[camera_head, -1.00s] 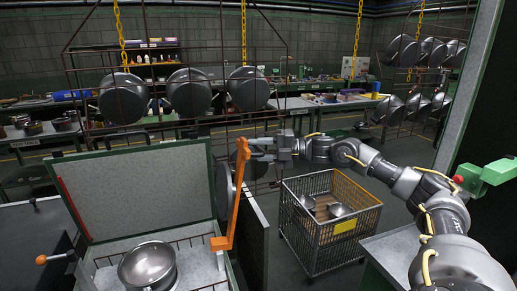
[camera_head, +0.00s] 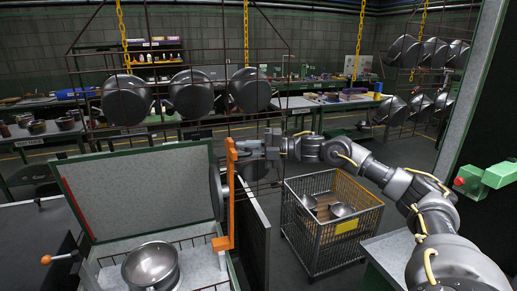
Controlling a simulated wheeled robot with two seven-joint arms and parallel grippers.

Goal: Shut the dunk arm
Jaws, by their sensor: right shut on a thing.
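The orange dunk arm (camera_head: 231,200) stands nearly upright at the right side of the open dunk tank (camera_head: 110,275). Its lower end bends left over the tank's right edge. My right gripper (camera_head: 240,150) is shut on the upper part of the dunk arm, reaching in from the right. The fingertips are small and partly hidden behind the bar. A dark round disc (camera_head: 215,192) shows just left of the bar. My left gripper is not in view.
A silver pot (camera_head: 150,264) sits in the tank, in front of a raised grey lid (camera_head: 140,190). An orange-knobbed lever (camera_head: 60,257) is at the left. A wire cart (camera_head: 325,240) holding pots stands right of the tank. Dark pots hang on a rack (camera_head: 188,93) behind.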

